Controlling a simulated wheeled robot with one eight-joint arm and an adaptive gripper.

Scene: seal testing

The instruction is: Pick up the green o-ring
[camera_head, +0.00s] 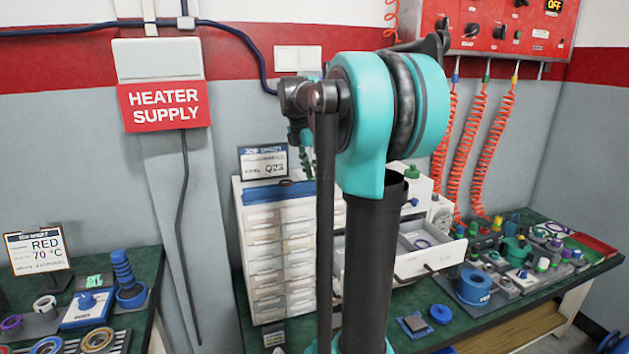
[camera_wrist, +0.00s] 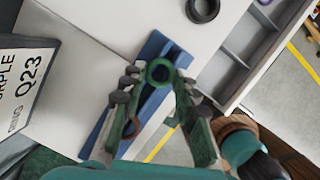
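The green o-ring (camera_wrist: 147,72) is a dark green ring in the wrist view, seen over the blue holder (camera_wrist: 151,48). My gripper (camera_wrist: 160,79) is open, with one green finger on each side of the ring. Gaps show between the fingertips and the ring; I cannot tell how far above it they are. In the head view my gripper (camera_head: 302,150) points down above the blue holder (camera_head: 278,193) on top of the white drawer cabinet (camera_head: 263,219). The ring cannot be made out there.
A reddish-brown ring (camera_wrist: 131,136) lies lower on the holder. A black ring (camera_wrist: 190,9) lies on the white surface beyond. A sign marked Q23 (camera_head: 264,162) stands close behind the holder. An open drawer (camera_head: 430,261) juts out to the right.

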